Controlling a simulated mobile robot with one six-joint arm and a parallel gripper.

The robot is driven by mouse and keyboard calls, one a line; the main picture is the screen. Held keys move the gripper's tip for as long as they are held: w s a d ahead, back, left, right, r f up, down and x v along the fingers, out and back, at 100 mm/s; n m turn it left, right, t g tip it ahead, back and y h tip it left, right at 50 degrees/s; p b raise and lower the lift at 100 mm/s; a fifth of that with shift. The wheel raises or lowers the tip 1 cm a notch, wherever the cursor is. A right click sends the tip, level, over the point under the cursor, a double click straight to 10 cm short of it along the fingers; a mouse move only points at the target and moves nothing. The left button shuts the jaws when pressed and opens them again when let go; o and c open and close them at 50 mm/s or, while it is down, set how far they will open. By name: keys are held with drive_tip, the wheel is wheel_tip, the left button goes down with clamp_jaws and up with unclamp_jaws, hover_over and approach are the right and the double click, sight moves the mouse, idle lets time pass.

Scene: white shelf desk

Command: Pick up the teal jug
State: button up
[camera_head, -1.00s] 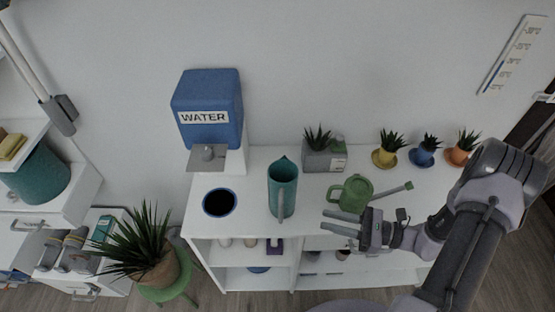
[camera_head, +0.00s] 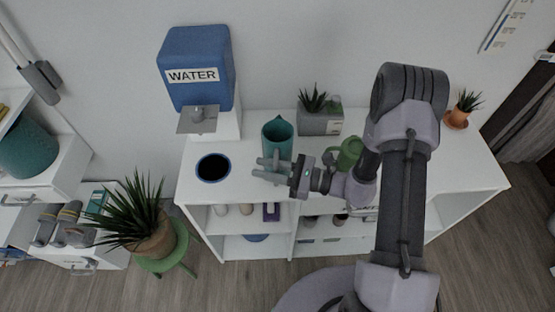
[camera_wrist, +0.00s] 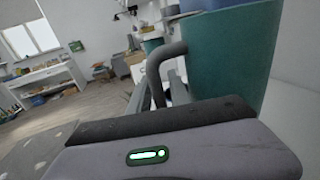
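The teal jug (camera_head: 278,135) stands upright on the white shelf desk's top. Its body and handle (camera_wrist: 162,70) show large and close in the wrist view. My gripper (camera_head: 262,168) is at the jug's front side in the head view, covering its lower part and handle there. In the wrist view the fingers of my gripper (camera_wrist: 156,92) are apart, one on each side of the handle's lower part. I cannot tell whether they touch it.
The blue water dispenser (camera_head: 196,72) stands behind left, near a dark round opening with a blue rim (camera_head: 213,168). A green watering can (camera_head: 350,152) is right of the jug, partly behind my arm. A grey planter (camera_head: 320,122) stands behind. An orange pot (camera_head: 457,118) is far right.

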clamp_jaws()
idle(1.4)
